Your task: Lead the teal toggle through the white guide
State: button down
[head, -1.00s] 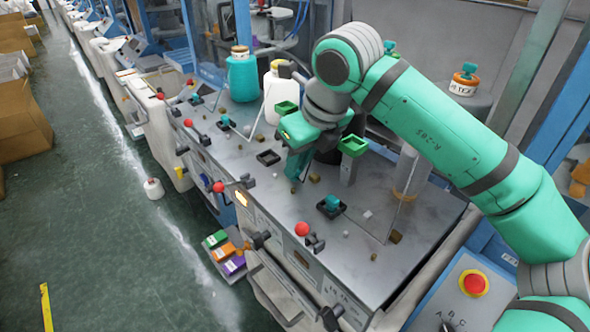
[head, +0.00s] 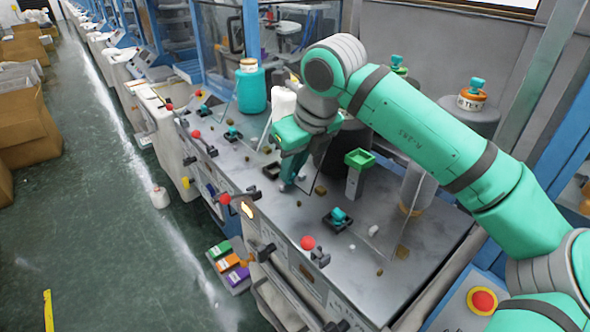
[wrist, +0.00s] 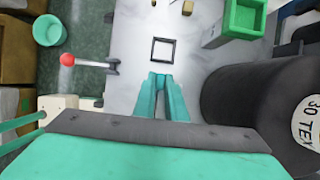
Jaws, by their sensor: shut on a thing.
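My gripper (head: 288,187) points down over the grey machine top, left of a post with a green tray. In the wrist view its teal fingers (wrist: 162,82) are close together, shut on a small teal piece that I take for the teal toggle; it barely stands out from the fingers. An empty dark square frame (wrist: 162,50) lies on the surface just beyond the fingertips. Another teal toggle (head: 338,214) sits in a black square holder to the right. I cannot pick out the white guide with certainty; a small white block (head: 374,230) lies farther right.
The green tray (head: 359,157) on its post stands close to the right of my gripper. Red-knobbed levers (head: 308,242) line the front edge. Small brown blocks lie scattered on the top.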

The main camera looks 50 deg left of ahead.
jog(key=shift+a, duration=1)
jog(key=shift+w, duration=0.1)
jog(key=shift+w, duration=0.1)
dwell(0.5)
